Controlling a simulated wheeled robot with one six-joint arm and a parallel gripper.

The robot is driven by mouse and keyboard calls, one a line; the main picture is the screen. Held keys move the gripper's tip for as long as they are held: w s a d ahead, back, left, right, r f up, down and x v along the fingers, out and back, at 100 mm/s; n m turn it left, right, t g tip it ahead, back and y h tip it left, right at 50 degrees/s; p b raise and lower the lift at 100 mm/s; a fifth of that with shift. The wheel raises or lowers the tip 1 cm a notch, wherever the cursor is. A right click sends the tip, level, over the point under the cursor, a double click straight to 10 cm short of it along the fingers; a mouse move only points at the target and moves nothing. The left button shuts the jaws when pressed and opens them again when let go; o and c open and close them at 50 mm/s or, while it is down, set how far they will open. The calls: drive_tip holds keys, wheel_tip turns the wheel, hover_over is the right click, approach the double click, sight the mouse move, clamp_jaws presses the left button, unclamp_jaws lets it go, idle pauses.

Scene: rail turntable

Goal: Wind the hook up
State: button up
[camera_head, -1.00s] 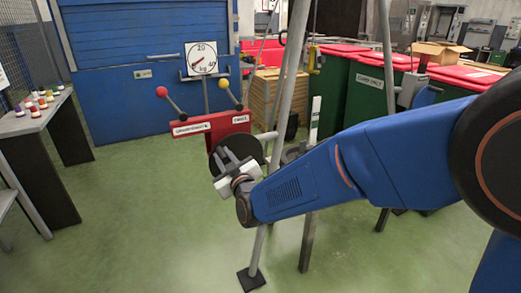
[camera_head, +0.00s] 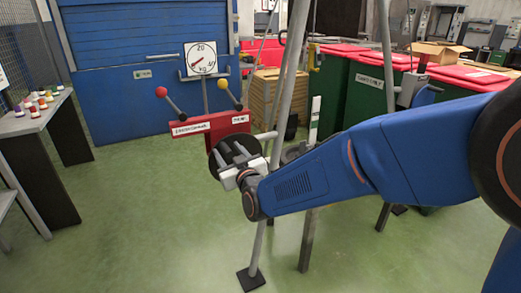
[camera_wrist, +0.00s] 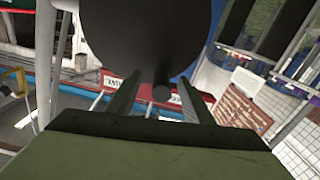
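A dark round winch wheel (camera_head: 218,160) sits below a red panel (camera_head: 212,127) on the grey pole frame. My gripper (camera_head: 235,160) is in front of this wheel and overlaps it. In the wrist view the wheel (camera_wrist: 155,30) fills the top middle as a black disc. The fingers are apart; contact with the handle does not show. I cannot make out the hook in either view.
Two levers with red (camera_head: 162,92) and yellow (camera_head: 222,84) balls rise from the panel. A kg dial (camera_head: 201,58) stands behind. Grey poles (camera_head: 292,80) stand close to my arm. Red-lidded green bins (camera_head: 365,85) are at right, a table (camera_head: 38,115) at left. Green floor is clear between.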

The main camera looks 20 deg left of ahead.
drive_tip(key=shift+v, duration=4.05)
drive_tip(key=m, duration=0.7)
drive_tip(key=shift+s+d, duration=0.1)
drive_tip(key=shift+s, duration=0.1)
drive_tip(key=m, duration=0.4)
drive_tip(key=shift+s+d, duration=0.1)
drive_tip(key=m, duration=0.4)
drive_tip(key=shift+d, duration=0.1)
drive_tip(key=m, duration=1.5)
drive_tip(key=shift+s+d+m, duration=0.3)
drive_tip(key=shift+s+m, duration=0.05)
drive_tip(key=shift+m, duration=0.05)
